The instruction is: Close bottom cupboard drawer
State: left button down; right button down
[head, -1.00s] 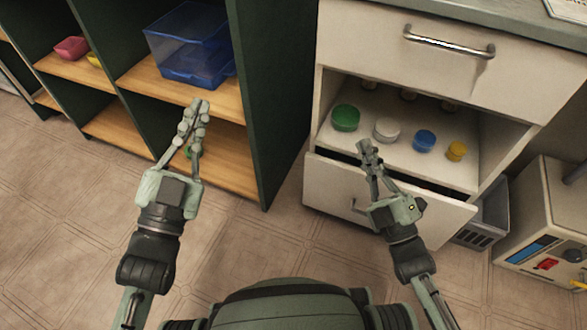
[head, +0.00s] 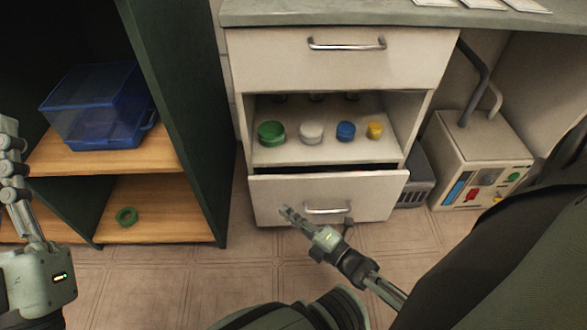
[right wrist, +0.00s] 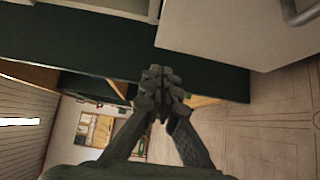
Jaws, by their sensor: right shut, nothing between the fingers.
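The bottom cupboard drawer (head: 372,192) is pulled out a little, with a dark gap above its pale front. Its metal handle (head: 327,210) is in the middle of the front. My right gripper (head: 287,212) is shut and empty, left of the handle and in front of the drawer's lower left part; I cannot tell whether it touches. In the right wrist view its fingertips (right wrist: 158,82) are together, below a pale panel (right wrist: 240,32) with a handle. My left gripper (head: 10,150) is at the left edge, partly cut off, away from the drawer.
An open compartment above the drawer holds green (head: 271,132), white (head: 311,131), blue (head: 346,131) and yellow (head: 375,130) lidded jars. A beige machine (head: 475,160) stands right. Floor in front is clear.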

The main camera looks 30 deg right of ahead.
send_near(263, 182)
jog(key=w+a, duration=0.3)
jog(key=shift+w+d+f+b, duration=0.15)
jog(key=shift+w+d+b, duration=0.45)
jog(key=shift+w, duration=0.2)
pick_arm(q)
jog(key=shift+s+a+r+t, duration=0.3)
jog(key=shift+s+r+t, duration=0.1)
jog(key=shift+r+t, duration=0.15)
jog(key=shift+s+a+r+t, duration=0.3)
jog(key=shift+s+r+t, duration=0.1)
jog(key=shift+r+t, duration=0.15)
pick_arm(e)
jog(key=shift+w+d, duration=0.3)
jog(key=shift+w, duration=0.25)
